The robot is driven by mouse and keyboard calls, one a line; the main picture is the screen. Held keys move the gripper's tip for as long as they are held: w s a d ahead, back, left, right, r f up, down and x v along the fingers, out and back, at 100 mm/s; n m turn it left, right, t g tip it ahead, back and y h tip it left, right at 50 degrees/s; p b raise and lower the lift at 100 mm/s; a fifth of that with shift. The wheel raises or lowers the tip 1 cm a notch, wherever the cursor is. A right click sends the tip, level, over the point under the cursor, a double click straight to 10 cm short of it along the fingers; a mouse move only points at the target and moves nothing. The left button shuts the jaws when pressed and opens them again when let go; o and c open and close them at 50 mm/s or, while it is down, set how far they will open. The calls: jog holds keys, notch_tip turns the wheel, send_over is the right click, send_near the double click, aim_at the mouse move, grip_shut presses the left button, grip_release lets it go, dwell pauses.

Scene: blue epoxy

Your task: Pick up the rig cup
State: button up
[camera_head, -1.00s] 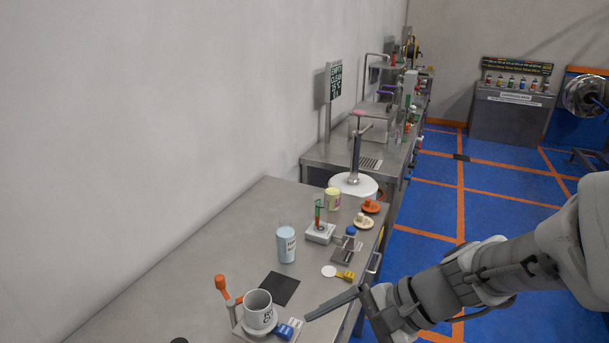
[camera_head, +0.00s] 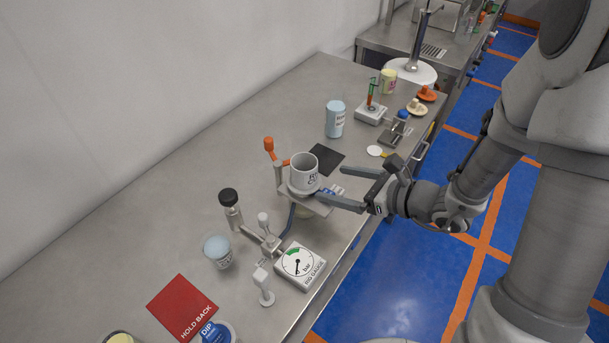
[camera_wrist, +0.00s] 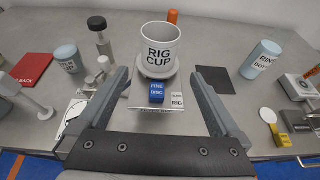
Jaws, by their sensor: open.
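The rig cup (camera_head: 304,172) is a light grey cup with dark lettering, upright on a small round seat over a metal plate (camera_head: 318,207). In the wrist view the rig cup (camera_wrist: 161,48) reads "RIG CUP" and stands centred beyond the fingers. My gripper (camera_head: 341,188) is open, at the right of the cup, with its two fingers pointing toward it. In the wrist view my gripper (camera_wrist: 160,82) has its fingers wide apart with nothing between them touching. A blue "FINE DISC" tag (camera_wrist: 157,92) lies in front of the cup.
An orange-topped handle (camera_head: 269,146) stands behind the cup. A gauge (camera_head: 300,265) and a valve with a black knob (camera_head: 229,197) are nearer. A light blue cup (camera_head: 217,250) and a red "HOLD BACK" mat (camera_head: 182,306) lie left. A blue canister (camera_head: 335,119) stands beyond a black mat (camera_head: 325,158).

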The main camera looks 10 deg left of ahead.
aim_at(314, 176)
jog(key=x, duration=0.4)
jog(key=shift+a, duration=0.2)
jog(key=x, duration=0.5)
jog(key=shift+w+a+r, duration=0.1)
jog(key=shift+a+r, duration=0.15)
jog(key=shift+r, duration=0.05)
jog(key=c, duration=1.5)
jog(key=shift+r, duration=0.1)
